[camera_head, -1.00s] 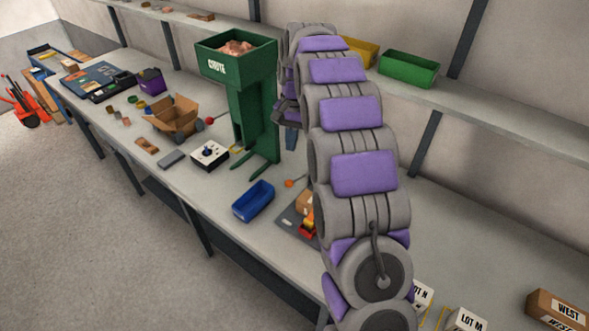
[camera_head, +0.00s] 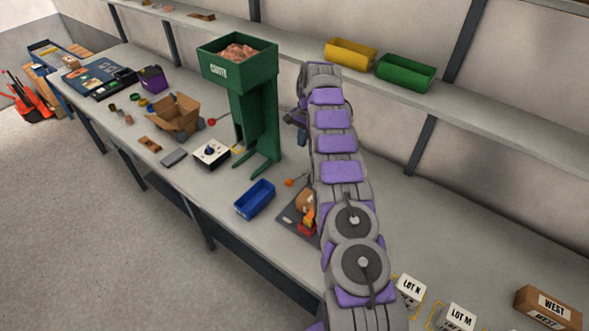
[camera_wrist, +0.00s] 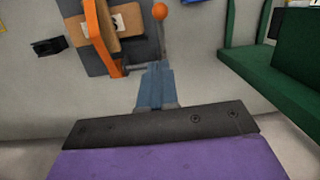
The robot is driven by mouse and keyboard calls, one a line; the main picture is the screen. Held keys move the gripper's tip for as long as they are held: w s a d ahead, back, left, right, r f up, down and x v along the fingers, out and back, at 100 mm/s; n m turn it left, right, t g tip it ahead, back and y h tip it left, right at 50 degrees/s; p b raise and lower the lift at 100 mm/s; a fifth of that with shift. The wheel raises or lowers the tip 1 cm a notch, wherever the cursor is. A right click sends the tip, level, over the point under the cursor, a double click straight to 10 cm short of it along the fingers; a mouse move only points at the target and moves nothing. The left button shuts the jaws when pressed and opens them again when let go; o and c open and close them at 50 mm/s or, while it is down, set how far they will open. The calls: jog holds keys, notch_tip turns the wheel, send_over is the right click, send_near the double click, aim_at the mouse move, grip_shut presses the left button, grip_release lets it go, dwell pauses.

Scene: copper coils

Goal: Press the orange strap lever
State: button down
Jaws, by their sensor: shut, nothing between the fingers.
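An orange ball knob (camera_wrist: 160,11) stands on a thin stem at the edge of a dark plate (camera_wrist: 142,48) in the wrist view. It also shows in the head view (camera_head: 289,183), left of my arm. An orange strap (camera_wrist: 97,32) runs over a cardboard box (camera_wrist: 126,22) on that plate. In the head view the box (camera_head: 303,202) is partly hidden by my arm. My gripper (camera_wrist: 156,66) is shut and empty, its blue fingers pointing toward the plate and knob and apart from both. In the head view my gripper (camera_head: 302,138) is above the bench.
A green stand with a bin of copper (camera_head: 240,65) is left of my arm; its green body (camera_wrist: 285,70) fills the wrist view's right. A blue bin (camera_head: 255,200) sits near the bench's front edge. A shelf with yellow (camera_head: 350,54) and green (camera_head: 405,72) bins runs behind.

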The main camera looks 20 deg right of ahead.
jog(key=shift+w+d+f+m+p, duration=0.2)
jog(key=shift+d+f, duration=0.15)
jog(key=shift+f, duration=0.3)
jog(key=shift+w+d+f+m+p, duration=0.2)
jog(key=shift+d+f, duration=0.15)
jog(key=shift+f, duration=0.25)
jog(key=shift+f, duration=0.1)
jog(key=s+a+f+b, duration=0.1)
jog(key=a+f+b, duration=0.1)
jog(key=f, duration=0.4)
jog(key=s+a+f+b, duration=0.1)
jog(key=a+f+b, duration=0.1)
jog(key=f+b, duration=0.2)
jog(key=shift+a+f+b, duration=0.3)
jog(key=shift+f+b, duration=0.05)
jog(key=shift+f, duration=0.55)
